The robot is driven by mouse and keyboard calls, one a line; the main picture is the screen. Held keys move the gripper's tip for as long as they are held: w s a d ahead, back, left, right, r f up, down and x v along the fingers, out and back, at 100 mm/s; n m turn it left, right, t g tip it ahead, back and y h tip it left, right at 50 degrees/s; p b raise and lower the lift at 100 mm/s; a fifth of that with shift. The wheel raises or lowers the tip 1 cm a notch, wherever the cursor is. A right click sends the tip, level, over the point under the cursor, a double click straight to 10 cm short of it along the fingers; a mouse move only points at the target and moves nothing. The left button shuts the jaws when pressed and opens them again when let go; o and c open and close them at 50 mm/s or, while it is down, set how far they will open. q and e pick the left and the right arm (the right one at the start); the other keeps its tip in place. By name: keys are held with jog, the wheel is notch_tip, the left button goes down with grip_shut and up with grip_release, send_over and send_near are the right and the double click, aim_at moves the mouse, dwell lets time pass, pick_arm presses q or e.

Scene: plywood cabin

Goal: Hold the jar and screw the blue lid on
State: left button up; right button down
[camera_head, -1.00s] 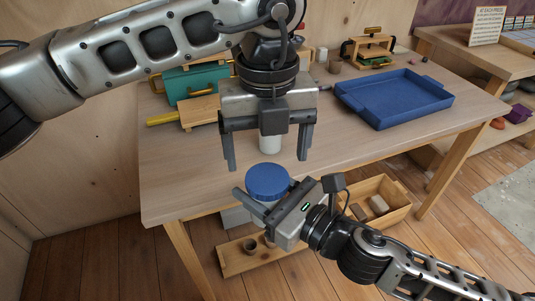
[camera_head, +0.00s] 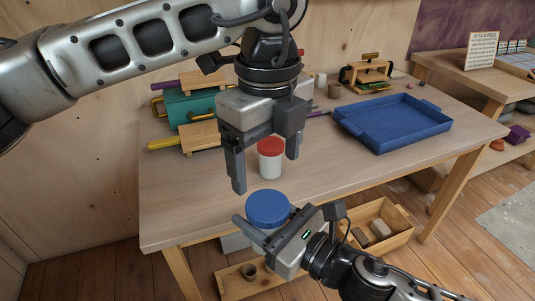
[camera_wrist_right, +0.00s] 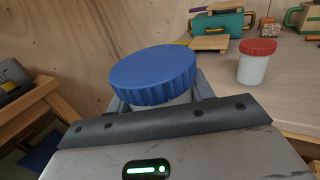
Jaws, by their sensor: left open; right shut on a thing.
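My right gripper (camera_head: 266,230) is shut on a pale jar (camera_wrist_right: 182,99), of which only a small part shows under the blue lid in the right wrist view. The wide ribbed blue lid (camera_head: 268,207) sits on top of this jar, roughly level; it also shows in the right wrist view (camera_wrist_right: 153,75). I cannot tell how tightly it is screwed. My left gripper (camera_head: 266,168) is open and empty, pointing down above and behind the blue lid, apart from it. Its turned fingers frame a white jar with a red lid (camera_head: 270,157) in the head view.
The red-lidded jar stands on the wooden table (camera_head: 330,165). A blue tray (camera_head: 395,122) lies at the right. A teal toolbox (camera_head: 190,107) and wooden boards are at the back left. A wooden crate (camera_head: 398,225) is below the table.

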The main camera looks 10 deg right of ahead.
aim_at(268, 205)
pick_arm(q)
jog(key=shift+f, duration=4)
jog(key=c, duration=1)
jog(key=m, duration=0.6)
jog(key=o, duration=1.1)
jog(key=shift+c, duration=0.2)
